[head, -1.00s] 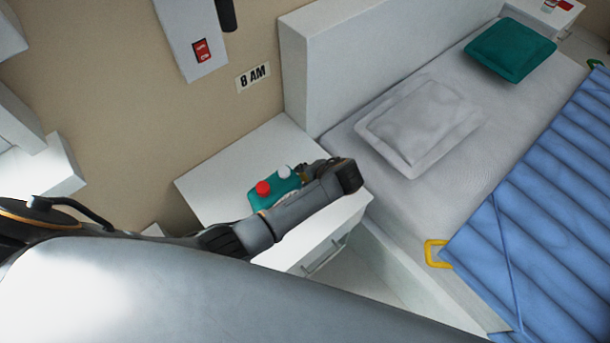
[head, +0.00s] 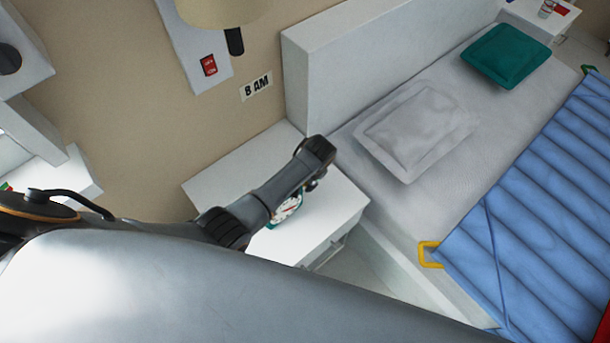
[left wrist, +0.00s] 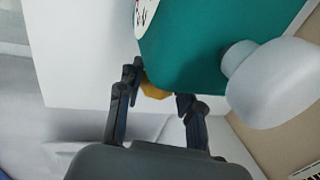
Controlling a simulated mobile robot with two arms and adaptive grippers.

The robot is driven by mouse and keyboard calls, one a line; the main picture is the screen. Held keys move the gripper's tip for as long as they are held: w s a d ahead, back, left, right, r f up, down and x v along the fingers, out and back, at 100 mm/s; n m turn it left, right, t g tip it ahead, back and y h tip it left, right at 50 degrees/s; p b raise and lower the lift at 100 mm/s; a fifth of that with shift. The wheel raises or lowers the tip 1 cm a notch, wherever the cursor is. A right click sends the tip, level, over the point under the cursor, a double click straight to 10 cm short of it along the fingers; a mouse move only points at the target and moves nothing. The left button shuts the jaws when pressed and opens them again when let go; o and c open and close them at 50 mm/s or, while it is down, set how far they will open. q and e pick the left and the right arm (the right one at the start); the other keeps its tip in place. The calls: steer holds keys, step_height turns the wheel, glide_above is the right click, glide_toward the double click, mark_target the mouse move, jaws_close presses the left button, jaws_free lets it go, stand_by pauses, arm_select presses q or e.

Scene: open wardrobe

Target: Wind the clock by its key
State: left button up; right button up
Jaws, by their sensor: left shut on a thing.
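The clock (head: 289,211) is teal with a white dial and stands on the white bedside cabinet. In the head view my left arm covers much of it. In the left wrist view its teal body (left wrist: 210,55) fills the upper right, with a pale round knob (left wrist: 266,84) and an edge of the dial (left wrist: 144,14). The yellow key (left wrist: 154,90) sticks out from the body. My left gripper (left wrist: 158,90) has its fingers on either side of the key and is shut on it. The fingertips are mostly hidden in the head view. My right gripper is not in view.
The cabinet top (head: 235,180) is otherwise clear. A bed with a grey pillow (head: 415,130), teal cushion (head: 507,55) and blue cover (head: 540,200) stands to the right.

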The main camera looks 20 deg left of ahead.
arm_select(q)
steer(key=shift+w+a+g+h+p, duration=0.15)
steer(key=shift+g+h+p, duration=0.2)
steer(key=shift+g+h, duration=0.4)
steer(key=shift+h, duration=0.25)
steer(key=o, duration=1.2)
steer(key=shift+r, duration=0.15)
step_height(320, 180, up, 12)
